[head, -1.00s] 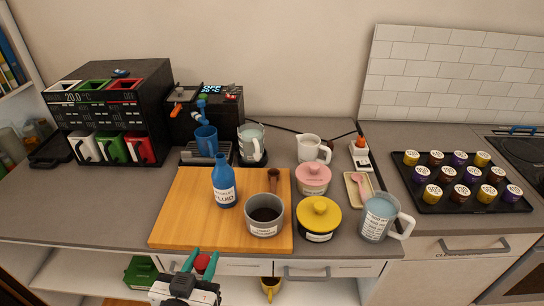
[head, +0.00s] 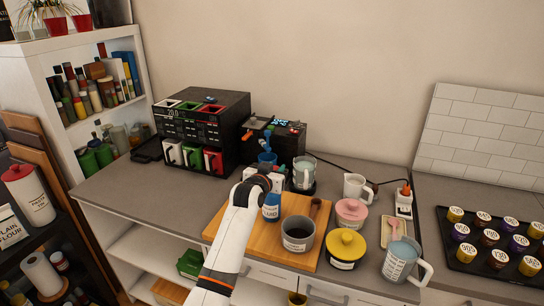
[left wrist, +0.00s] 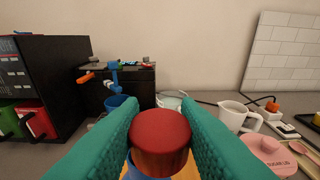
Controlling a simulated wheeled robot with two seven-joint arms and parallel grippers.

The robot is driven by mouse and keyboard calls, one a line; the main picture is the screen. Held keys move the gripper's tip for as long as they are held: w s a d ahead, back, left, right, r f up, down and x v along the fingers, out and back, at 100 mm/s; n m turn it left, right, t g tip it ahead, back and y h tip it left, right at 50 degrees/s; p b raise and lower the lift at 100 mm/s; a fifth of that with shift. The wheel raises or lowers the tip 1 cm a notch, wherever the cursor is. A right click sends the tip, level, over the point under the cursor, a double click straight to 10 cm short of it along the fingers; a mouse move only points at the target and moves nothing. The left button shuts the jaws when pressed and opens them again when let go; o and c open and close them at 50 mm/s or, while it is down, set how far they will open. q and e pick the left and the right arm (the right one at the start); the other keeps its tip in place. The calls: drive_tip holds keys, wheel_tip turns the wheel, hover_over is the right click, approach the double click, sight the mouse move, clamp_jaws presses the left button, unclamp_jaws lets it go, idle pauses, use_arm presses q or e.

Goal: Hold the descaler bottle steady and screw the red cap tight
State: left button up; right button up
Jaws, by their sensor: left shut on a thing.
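The descaler bottle (head: 271,208) is blue with a white label and stands upright on the wooden board (head: 232,222). My left arm reaches over it in the head view, and hides its upper part. In the left wrist view my left gripper (left wrist: 160,135) has its teal fingers shut on the red cap (left wrist: 160,128), one on each side. A bit of blue, seemingly the bottle's top, shows just below the cap. Whether the cap touches the bottle's neck I cannot tell. My right gripper is not in view.
A grey pot (head: 297,236) with dark contents stands right of the bottle. A yellow-lidded jar (head: 345,246), a pink-lidded jar (head: 351,212) and a glass mug (head: 402,262) are farther right. The coffee machine (head: 285,140) stands behind.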

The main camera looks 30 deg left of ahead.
use_arm(q)
drive_tip(key=shift+w+a+r, duration=0.45)
drive_tip(key=shift+a+r, duration=0.15)
drive_tip(key=shift+r, duration=0.1)
drive_tip(key=shift+w+a+r+y, duration=0.2)
drive_tip(key=shift+a+y, duration=0.1)
drive_tip(key=shift+a, duration=0.1)
drive_tip(key=shift+d+p, duration=0.1)
drive_tip(key=shift+p, duration=0.25)
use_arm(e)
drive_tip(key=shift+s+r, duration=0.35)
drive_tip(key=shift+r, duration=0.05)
use_arm(q)
drive_tip(key=shift+f, duration=0.1)
